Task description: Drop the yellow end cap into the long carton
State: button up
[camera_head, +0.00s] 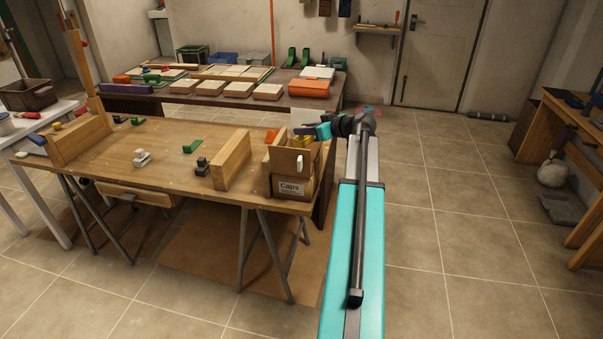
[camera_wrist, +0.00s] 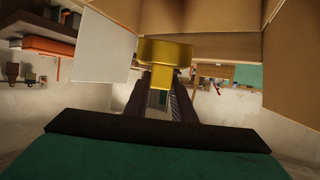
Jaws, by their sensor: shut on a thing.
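The yellow end cap (camera_wrist: 166,52) is between the fingertips of my gripper (camera_wrist: 162,88) in the wrist view. In the head view a small bit of yellow (camera_head: 305,141) shows by my gripper (camera_head: 311,137), over the far right of the open cardboard carton marked "Caps" (camera_head: 290,188). This carton stands at the right end of the wooden table, with its flaps up. Brown cardboard (camera_wrist: 225,18) fills the upper part of the wrist view, close to the cap. The carton's inside is mostly hidden, and I cannot tell the cap's height above it.
A long wooden block (camera_head: 232,160) stands left of the carton. A grey-black piece (camera_head: 202,167), a green piece (camera_head: 193,146) and a white-grey piece (camera_head: 142,158) lie further left on the table (camera_head: 170,180). Open floor lies to the right.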

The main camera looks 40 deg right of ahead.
jog(key=shift+f, duration=0.95)
jog(key=o, duration=1.1)
jog(key=shift+s, duration=0.15)
jog(key=b+v, duration=0.2)
jog(key=v, duration=1.1)
jog(key=shift+s+r, duration=0.2)
jog(key=shift+s, duration=0.05)
